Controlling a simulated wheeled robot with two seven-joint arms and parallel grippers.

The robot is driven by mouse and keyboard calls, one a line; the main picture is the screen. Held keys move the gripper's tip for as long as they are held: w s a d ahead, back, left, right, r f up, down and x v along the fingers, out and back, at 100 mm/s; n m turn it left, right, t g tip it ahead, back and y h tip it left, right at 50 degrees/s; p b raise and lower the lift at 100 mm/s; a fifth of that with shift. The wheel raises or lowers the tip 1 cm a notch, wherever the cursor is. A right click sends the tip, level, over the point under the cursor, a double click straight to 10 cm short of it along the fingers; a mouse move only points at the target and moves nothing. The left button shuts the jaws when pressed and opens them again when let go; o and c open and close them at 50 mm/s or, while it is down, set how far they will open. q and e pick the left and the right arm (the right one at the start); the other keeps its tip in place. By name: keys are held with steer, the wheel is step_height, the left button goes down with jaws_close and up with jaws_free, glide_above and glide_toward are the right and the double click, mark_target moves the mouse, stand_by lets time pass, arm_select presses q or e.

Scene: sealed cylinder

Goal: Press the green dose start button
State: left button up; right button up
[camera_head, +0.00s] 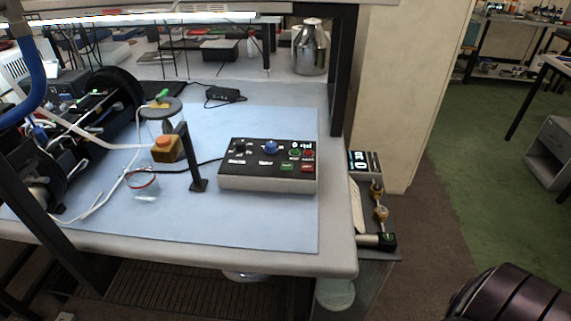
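A control box (267,181) with a black top panel and pale front sits on the blue mat, right of the middle of the table. On its panel are a round green-ringed button (295,152) and a green rectangle (287,167) below it; which one is marked dose start is too small to read. A red round button (308,154) and a red rectangle (307,168) are beside them. A blue knob (270,147) is left of the buttons. No gripper is in view. A dark rounded part at the bottom right shows no fingers.
The blue mat (270,230) is clear in front of the box. A small display unit (365,162) is right of the table. A metal canister (310,48) is behind.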

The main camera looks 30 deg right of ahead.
jaws_close()
stand_by(0.4)
steer(key=shift+d, duration=0.1)
stand_by(1.4)
